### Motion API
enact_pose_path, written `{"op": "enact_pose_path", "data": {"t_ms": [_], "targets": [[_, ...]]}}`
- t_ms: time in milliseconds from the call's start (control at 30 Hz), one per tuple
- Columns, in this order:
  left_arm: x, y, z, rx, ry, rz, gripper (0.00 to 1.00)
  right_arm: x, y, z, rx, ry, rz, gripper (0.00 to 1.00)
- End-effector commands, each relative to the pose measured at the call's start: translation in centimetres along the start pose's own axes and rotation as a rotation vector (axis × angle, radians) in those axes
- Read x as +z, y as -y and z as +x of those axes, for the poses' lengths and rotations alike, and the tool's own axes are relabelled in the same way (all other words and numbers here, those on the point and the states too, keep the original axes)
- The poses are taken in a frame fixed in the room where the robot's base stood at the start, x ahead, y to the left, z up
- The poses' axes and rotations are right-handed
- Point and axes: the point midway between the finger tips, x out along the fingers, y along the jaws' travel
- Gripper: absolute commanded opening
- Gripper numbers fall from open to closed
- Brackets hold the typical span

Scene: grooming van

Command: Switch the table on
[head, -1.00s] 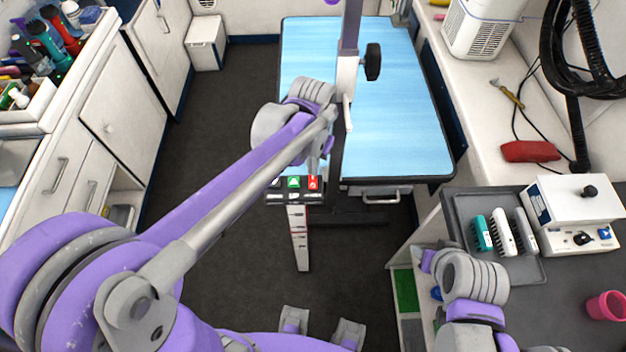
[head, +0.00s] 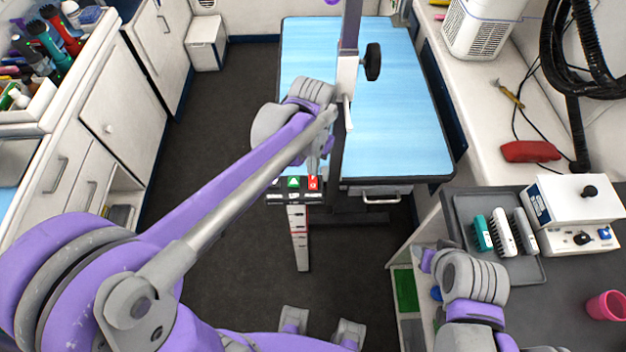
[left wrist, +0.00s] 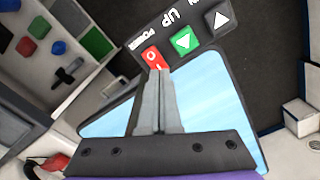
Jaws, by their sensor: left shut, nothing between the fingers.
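The grooming table (head: 395,120) has a light blue top and stands ahead. Its control panel (head: 283,198) is at the near edge, on top of a white post with markings. The panel carries a red power switch (head: 313,183) and a green button (head: 294,182). My right gripper is not visible.
An upright post with a black knob (head: 373,62) rises by the table. On the right are a grey tray (head: 462,212) with brushes, a white box device (head: 575,205) and a pink cup (head: 606,306). Cabinets (head: 125,95) line the left; the floor between is clear.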

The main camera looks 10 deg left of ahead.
Motion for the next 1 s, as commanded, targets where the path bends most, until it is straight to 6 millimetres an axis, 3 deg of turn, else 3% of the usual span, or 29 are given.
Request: {"op": "enact_pose_path", "data": {"t_ms": [1000], "targets": [[0.0,0.0,1.3,0.000,0.000,0.000,0.00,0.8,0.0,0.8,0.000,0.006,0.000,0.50]]}}
